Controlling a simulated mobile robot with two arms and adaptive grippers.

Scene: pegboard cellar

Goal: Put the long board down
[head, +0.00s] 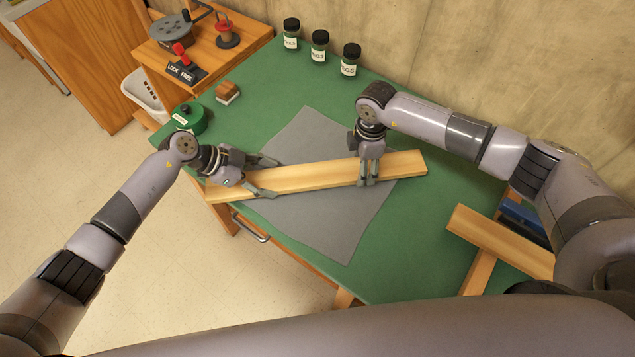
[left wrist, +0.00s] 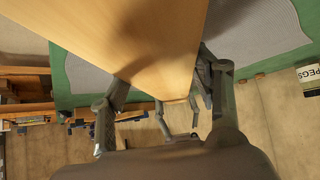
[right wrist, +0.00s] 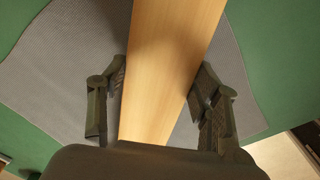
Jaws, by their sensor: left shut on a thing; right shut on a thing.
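The long board (head: 315,177), pale wood, lies roughly level across the grey mat (head: 325,222) on the green bench top, its left end at the bench's front-left edge. Whether it touches the mat or hangs just above it I cannot tell. My left gripper (head: 268,178) is shut on the board near its left end, a finger on each long side. My right gripper (head: 368,181) is shut on it right of the middle, from above. The board also fills the middle of the left wrist view (left wrist: 150,40) and the right wrist view (right wrist: 172,60), between the fingers.
Three labelled dark jars (head: 319,45) stand along the back edge. A green round tin (head: 189,119) and a small wooden block (head: 227,92) are at the left. Another wooden piece (head: 500,240) is at the right. Green bench top is free behind the mat.

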